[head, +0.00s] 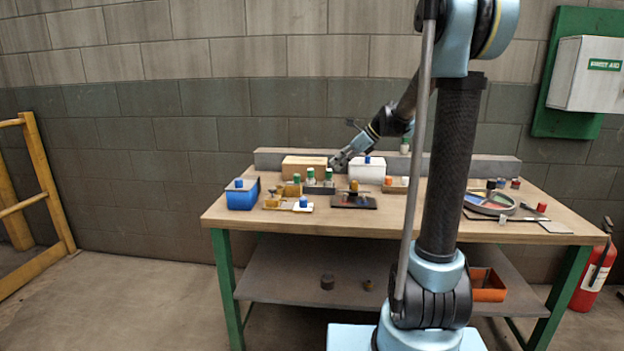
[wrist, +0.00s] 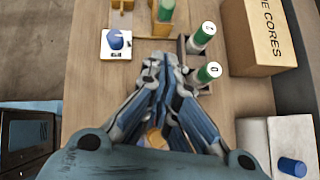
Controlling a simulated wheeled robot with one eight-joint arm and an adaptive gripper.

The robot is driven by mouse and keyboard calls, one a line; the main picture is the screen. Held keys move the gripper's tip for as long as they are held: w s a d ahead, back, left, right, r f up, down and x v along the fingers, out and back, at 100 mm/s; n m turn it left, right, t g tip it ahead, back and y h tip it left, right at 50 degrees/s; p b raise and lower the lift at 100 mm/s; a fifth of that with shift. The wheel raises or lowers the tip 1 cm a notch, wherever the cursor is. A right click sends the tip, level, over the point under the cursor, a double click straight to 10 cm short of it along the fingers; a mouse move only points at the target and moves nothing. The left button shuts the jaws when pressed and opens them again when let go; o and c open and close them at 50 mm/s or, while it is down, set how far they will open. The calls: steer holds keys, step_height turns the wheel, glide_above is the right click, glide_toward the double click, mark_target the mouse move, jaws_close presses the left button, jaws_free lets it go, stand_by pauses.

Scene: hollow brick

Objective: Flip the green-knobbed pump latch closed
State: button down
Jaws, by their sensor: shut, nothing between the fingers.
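Several green knobs stand on the bench. Two green-capped white cylinders sit in a grey holder, the nearer one (wrist: 208,73) just right of my gripper in the wrist view, the other (wrist: 203,36) above it. They also show in the head view (head: 328,175). Another green knob (wrist: 165,9) is on a tan block at the top of the wrist view. I cannot tell which belongs to the pump latch. My gripper (wrist: 164,62) is shut and empty, its fingertips beside the grey holder; contact is unclear. It also shows in the head view (head: 337,162), above the bench.
A brown box (head: 304,168) and a white box (head: 368,171) with a blue knob stand behind. A blue box (head: 241,196) is at left. A white plate (wrist: 108,52) with a blue knob lies left of my gripper in the wrist view. A dark plate (head: 366,203) lies in front.

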steer(key=x, duration=0.4)
steer(key=r+x, duration=0.1)
steer(key=x, duration=0.3)
steer(key=a+x, duration=0.1)
steer(key=x, duration=0.3)
steer(key=shift+w+a+r, duration=0.1)
steer(key=shift+r, duration=0.1)
steer(key=shift+w+a, duration=0.2)
steer(key=shift+a, duration=0.45)
